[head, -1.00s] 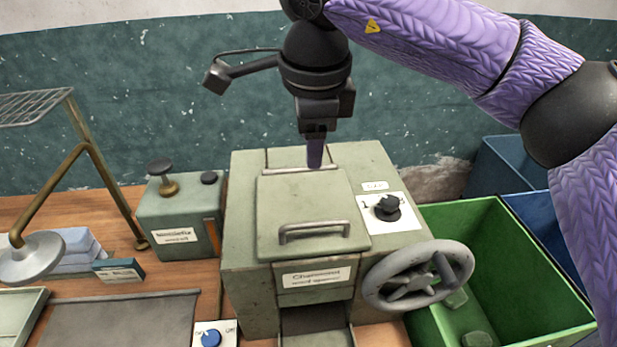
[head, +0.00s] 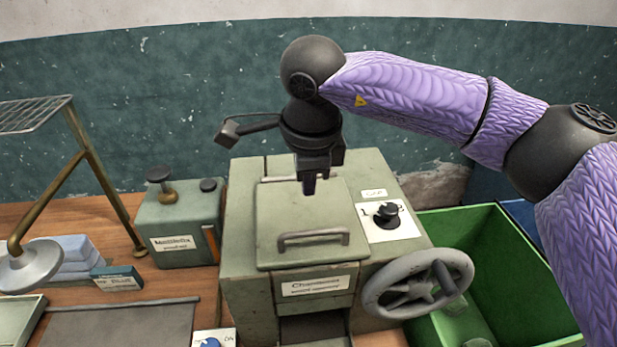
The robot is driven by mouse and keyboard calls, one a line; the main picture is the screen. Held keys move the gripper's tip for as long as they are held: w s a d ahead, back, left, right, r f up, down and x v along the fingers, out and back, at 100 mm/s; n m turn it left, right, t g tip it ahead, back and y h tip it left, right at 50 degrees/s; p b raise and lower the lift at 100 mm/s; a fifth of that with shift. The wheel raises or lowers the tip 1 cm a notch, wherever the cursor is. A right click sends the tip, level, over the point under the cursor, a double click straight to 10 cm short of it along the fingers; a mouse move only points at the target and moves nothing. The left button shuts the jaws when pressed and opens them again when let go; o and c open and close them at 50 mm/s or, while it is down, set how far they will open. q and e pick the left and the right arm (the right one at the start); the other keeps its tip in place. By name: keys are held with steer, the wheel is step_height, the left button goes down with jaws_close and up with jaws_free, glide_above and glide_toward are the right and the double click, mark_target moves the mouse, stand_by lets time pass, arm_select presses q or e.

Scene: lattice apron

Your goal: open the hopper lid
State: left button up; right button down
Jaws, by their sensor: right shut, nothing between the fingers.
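The hopper lid (head: 275,218) is a grey-green panel on top of the grey-green machine (head: 243,262). It lies flat and closed. A grey bar handle (head: 313,238) runs across its front part. My right gripper (head: 309,188) points down over the back part of the lid, behind the handle and apart from it. Its fingers are shut with nothing between them. I cannot tell whether the fingertips touch the lid. My left gripper is not in view.
A black knob (head: 387,214) on a white plate and a grey handwheel (head: 418,283) are on the machine's right. A green bin (head: 520,290) stands beyond. A small green box (head: 180,228) with a plunger stands left, near a wire rack (head: 36,112).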

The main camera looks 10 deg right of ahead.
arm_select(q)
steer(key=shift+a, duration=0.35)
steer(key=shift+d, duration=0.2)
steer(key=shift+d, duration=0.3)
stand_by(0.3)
